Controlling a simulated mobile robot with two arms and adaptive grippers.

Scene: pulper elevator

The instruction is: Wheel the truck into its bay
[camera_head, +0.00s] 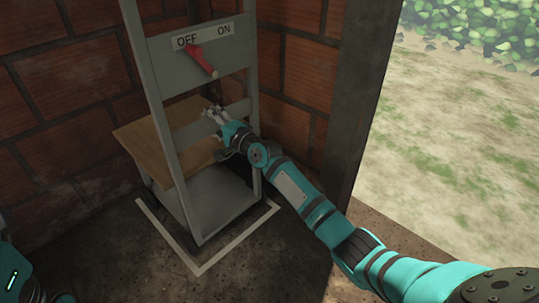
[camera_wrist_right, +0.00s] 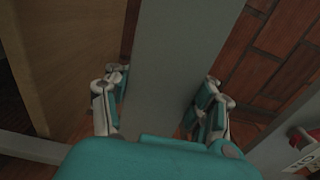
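The truck (camera_head: 205,203) is a tall grey metal frame on a low platform, with a brown wooden board (camera_head: 147,135) at its back left. It stands in the brick corner. Its platform appears to lie within the white outline of the bay (camera_head: 197,270) on the floor; the back of the outline is hidden. My right gripper (camera_head: 212,114) is at the truck's lower crossbar. In the right wrist view its fingers (camera_wrist_right: 160,105) straddle a grey bar (camera_wrist_right: 175,55), spread wide; firm contact does not show.
A white OFF/ON plate (camera_head: 203,36) with a red lever (camera_head: 201,60) sits on the upper panel, the lever's top near OFF. Brick walls (camera_head: 60,95) stand close behind and beside. A dark post (camera_head: 362,95) stands right, with open ground (camera_head: 450,150) beyond.

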